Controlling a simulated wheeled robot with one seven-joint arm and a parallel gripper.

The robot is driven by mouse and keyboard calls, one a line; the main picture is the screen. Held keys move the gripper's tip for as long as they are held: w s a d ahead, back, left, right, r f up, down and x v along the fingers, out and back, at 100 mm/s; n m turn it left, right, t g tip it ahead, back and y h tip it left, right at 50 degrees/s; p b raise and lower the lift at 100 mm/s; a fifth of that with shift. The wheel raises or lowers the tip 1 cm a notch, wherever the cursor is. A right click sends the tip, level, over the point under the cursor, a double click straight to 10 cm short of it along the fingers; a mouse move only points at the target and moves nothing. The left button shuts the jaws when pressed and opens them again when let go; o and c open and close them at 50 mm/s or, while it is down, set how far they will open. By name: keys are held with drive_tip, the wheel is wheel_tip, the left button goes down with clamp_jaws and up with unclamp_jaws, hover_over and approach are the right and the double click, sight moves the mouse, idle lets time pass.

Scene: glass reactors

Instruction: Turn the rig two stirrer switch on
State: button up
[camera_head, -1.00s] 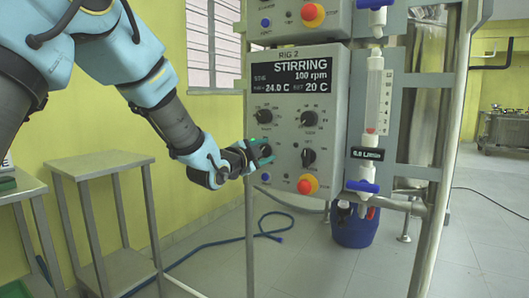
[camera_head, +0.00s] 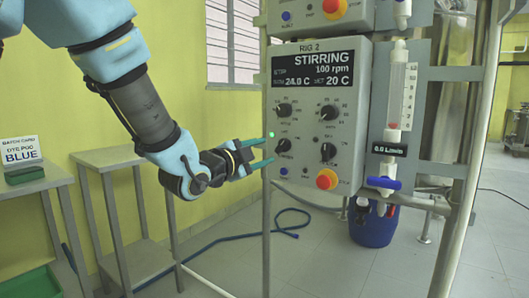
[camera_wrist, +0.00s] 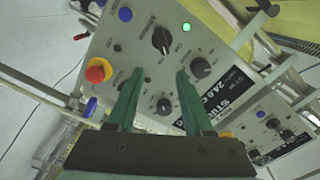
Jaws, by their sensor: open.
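The Rig 2 control box (camera_head: 355,135) has a lit display (camera_head: 313,68) reading "STIRRING 100 rpm". The lower-left black knob (camera_head: 284,145), which I take to be the stirrer switch, is just below a lit green lamp (camera_head: 271,134); its small label is unreadable. In the wrist view that knob (camera_wrist: 161,40) and the lamp (camera_wrist: 188,27) lie beyond the fingertips. My gripper (camera_head: 268,151) is open and empty, with green fingers, left of the knob and apart from it. The wrist view shows the spread fingers (camera_wrist: 160,74) with nothing between them.
Other knobs (camera_head: 330,110) and a red stop button (camera_head: 327,178) are on the same panel. A flow tube (camera_head: 400,90) with a blue valve stands to the right. A steel side table (camera_head: 110,155) is at left. A blue hose lies on the floor.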

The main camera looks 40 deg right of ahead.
sight(280, 146)
drive_tip(key=shift+r, duration=0.1)
drive_tip(key=w+d+n+p, duration=0.1)
drive_tip(key=d+p, duration=0.2)
drive_tip(key=p, duration=0.2)
drive_tip(key=w+d+n+p, duration=0.2)
drive_tip(key=d+p, duration=0.1)
drive_tip(key=p, duration=0.2)
drive_tip(key=w+d+n+p, duration=0.1)
drive_tip(key=d+p, duration=0.2)
drive_tip(key=p, duration=0.2)
drive_tip(key=shift+w+d+f+n+p, duration=0.2)
drive_tip(key=shift+f+n+p, duration=0.1)
drive_tip(key=shift+f, duration=0.1)
drive_tip(key=shift+c, duration=0.3)
clamp_jaws()
